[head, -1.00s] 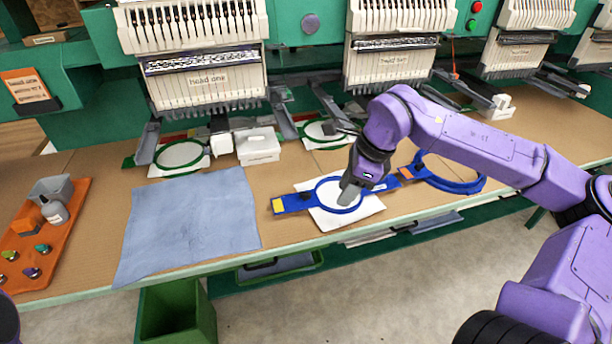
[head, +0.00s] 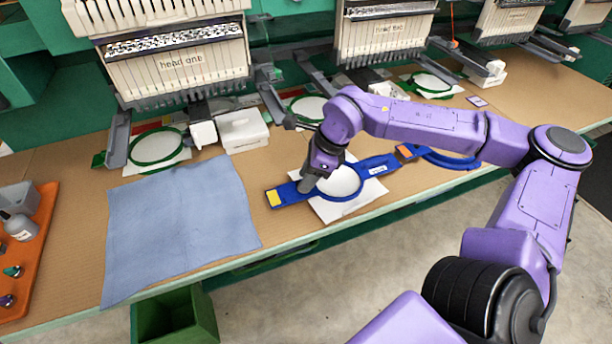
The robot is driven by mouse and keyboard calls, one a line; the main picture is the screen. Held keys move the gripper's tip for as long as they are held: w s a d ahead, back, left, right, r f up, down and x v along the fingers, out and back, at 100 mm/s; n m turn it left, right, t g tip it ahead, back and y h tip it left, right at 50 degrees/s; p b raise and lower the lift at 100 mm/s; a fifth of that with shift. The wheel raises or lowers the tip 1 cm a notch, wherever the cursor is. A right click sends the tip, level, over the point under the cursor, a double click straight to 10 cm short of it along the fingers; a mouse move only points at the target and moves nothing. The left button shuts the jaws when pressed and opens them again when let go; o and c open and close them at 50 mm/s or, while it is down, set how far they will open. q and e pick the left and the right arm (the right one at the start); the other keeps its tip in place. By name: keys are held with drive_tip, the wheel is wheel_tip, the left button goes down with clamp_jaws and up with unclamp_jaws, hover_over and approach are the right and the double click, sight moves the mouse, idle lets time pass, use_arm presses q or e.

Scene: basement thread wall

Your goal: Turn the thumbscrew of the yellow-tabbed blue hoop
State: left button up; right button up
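The yellow-tabbed blue hoop (head: 345,198) lies flat on the table over a white cloth (head: 372,192). Its yellow tab (head: 274,198) is on the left arm of the hoop, and a white label is on the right arm. My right gripper (head: 306,187) points down at the left side of the hoop ring, near the inner end of the yellow-tabbed arm. It covers that part, so I cannot make out the thumbscrew or whether the fingers touch anything. The finger gap is too small to tell. My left gripper is not in view.
A second blue hoop with an orange tab (head: 407,151) lies to the right, partly behind my arm. A blue-grey cloth (head: 180,225) covers the table at left. An orange tray (head: 30,262) holds a bottle and knobs. Embroidery heads (head: 180,65) and green hoops (head: 157,147) stand behind.

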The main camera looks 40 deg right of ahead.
drive_tip(key=shift+a+f, duration=0.15)
drive_tip(key=shift+f, duration=0.05)
clamp_jaws()
drive_tip(key=shift+m, duration=0.3)
drive_tip(key=m+t+h, duration=0.1)
drive_tip(key=m, duration=0.2)
drive_tip(key=shift+a+m, duration=0.15)
drive_tip(key=shift+m, duration=0.15)
drive_tip(key=m+h, duration=0.1)
drive_tip(key=m, duration=0.3)
drive_tip(key=shift+s+a+t+h, duration=0.1)
drive_tip(key=shift+a+t+h, duration=0.05)
drive_tip(key=shift+t+h, duration=0.2)
idle(0.8)
unclamp_jaws()
